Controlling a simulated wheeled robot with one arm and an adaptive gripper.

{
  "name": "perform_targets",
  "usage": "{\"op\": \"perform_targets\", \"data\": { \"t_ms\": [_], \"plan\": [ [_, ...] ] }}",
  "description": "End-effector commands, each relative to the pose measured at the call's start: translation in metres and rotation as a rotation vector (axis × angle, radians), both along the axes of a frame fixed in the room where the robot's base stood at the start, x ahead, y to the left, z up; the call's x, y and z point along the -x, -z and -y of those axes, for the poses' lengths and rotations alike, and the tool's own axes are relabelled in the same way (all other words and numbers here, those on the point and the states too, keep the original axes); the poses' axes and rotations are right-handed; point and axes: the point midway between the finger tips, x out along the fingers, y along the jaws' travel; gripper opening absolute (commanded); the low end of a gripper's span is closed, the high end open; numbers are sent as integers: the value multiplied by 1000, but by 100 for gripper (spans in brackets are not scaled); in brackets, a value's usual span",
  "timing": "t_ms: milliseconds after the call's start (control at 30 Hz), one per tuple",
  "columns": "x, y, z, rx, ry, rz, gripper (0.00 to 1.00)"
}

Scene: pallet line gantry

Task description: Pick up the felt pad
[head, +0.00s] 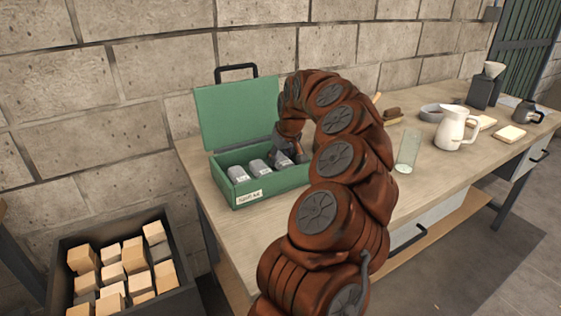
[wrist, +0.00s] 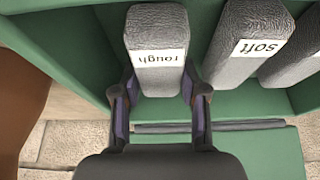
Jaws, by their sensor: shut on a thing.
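A green box (head: 272,189) with its lid (head: 236,113) raised stands on the table, holding a row of grey pads. In the wrist view my gripper (wrist: 160,97) is shut on a grey pad labelled "rough" (wrist: 158,22), with one finger on each side. Beside it are a grey pad labelled "soft" (wrist: 238,68) and another grey pad (wrist: 290,65) whose label is out of view. In the head view two pads (head: 238,174) (head: 259,167) show left of my gripper (head: 286,158). I cannot tell whether the gripped pad is off the box floor. No label reads "felt".
A glass (head: 408,150), a white pitcher (head: 452,129), a grey bowl (head: 432,112) and a brush (head: 392,114) stand on the table (head: 370,210) to the right. A dark bin (head: 185,297) of wooden blocks is at lower left. A brick wall rises behind.

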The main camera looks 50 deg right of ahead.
Motion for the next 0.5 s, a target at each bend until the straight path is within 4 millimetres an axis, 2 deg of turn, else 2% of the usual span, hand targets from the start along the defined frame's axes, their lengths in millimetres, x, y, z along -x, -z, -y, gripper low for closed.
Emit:
{"op": "perform_targets", "data": {
  "t_ms": [300, 500],
  "plan": [
    [-1, -49, 1, 4, 1, 2, 19],
    [0, -74, 1, 3, 2, 0, 19]
  ]
}}
